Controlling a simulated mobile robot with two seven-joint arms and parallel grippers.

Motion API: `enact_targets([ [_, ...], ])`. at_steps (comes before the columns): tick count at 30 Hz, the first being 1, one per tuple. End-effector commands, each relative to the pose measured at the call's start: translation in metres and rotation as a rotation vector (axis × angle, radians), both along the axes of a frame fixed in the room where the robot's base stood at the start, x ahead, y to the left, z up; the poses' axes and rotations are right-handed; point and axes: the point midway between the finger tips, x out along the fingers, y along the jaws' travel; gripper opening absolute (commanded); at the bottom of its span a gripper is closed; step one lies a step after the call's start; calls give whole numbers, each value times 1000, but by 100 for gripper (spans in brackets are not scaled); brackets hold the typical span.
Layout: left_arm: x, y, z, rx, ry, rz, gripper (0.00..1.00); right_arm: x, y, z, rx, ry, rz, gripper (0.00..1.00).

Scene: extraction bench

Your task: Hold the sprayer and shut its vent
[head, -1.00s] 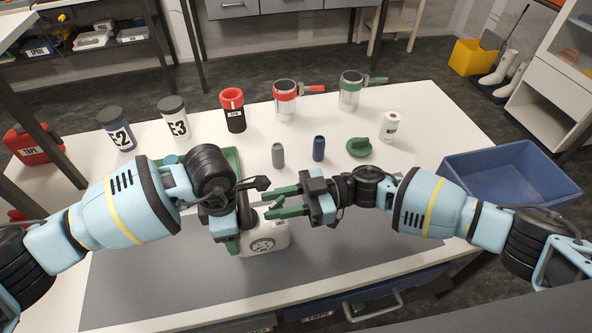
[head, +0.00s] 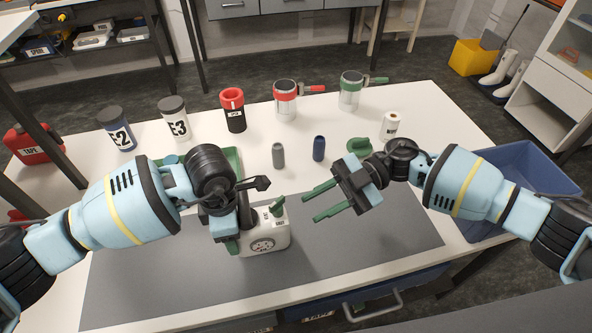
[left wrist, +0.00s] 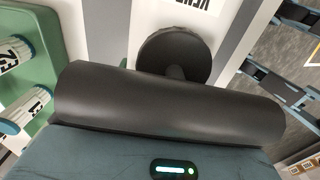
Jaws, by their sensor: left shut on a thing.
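The white sprayer (head: 268,237) stands on the grey mat, with a round gauge on its front and a black spout at its top. Its green vent lever (head: 277,205) sticks up, tilted, at the top right beside small labels; I cannot read its setting. My left gripper (head: 238,222) is shut on the sprayer at its left side; the grip is partly hidden by my wrist. In the left wrist view a dark cylinder (left wrist: 170,100) crosses in front of my gripper, with part of a VENT label above. My right gripper (head: 310,208) is open and empty, right of the sprayer and apart from it.
Grey bottle (head: 278,155), blue bottle (head: 319,148) and green lid (head: 359,146) stand behind. Jars, a red-black container (head: 232,112) and two handled canisters line the back. A blue bin (head: 525,170) is at right. The grey mat (head: 370,245) is clear at front right.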

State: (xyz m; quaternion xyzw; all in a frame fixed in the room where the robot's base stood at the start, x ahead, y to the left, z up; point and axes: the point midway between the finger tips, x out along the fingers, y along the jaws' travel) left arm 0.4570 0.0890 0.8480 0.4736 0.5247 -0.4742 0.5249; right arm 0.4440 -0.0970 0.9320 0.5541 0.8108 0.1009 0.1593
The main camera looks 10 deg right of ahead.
Motion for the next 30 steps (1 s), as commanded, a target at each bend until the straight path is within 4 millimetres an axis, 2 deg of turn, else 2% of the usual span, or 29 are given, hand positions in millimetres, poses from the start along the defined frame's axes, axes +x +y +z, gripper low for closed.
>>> enact_targets([
  [9,0,0,0,0,0,0,30,-28,24,13,-55,-414,285,30],
  [16,0,0,0,0,0,0,30,-38,32,19,-98,-710,483,30],
  [23,0,0,0,0,0,0,30,-39,37,27,-147,-1004,676,30],
  [30,0,0,0,0,0,0,30,-30,41,40,-212,-1303,870,30],
])
